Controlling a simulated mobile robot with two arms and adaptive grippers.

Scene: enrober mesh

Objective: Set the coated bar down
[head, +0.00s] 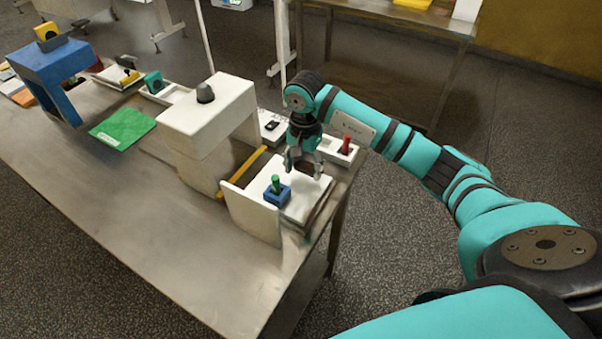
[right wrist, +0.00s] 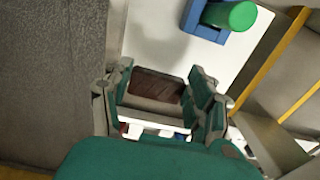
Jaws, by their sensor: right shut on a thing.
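My right gripper (head: 304,170) is over the white slab (head: 307,197) at the near right end of the steel table. In the right wrist view its fingers (right wrist: 164,93) are closed on the dark brown coated bar (right wrist: 157,86), which lies between them. In the head view the bar is mostly hidden by the fingers. The white slab (right wrist: 158,35) also shows beyond the bar in the right wrist view. I cannot tell whether the bar touches the slab. My left gripper is not in view.
A blue block with a green peg (head: 277,188) stands on the slab near the gripper. A red knob (head: 346,145) is just behind. The white arch-like housing (head: 210,108) and a yellow bar (head: 243,170) are to the left. The table's front left is clear.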

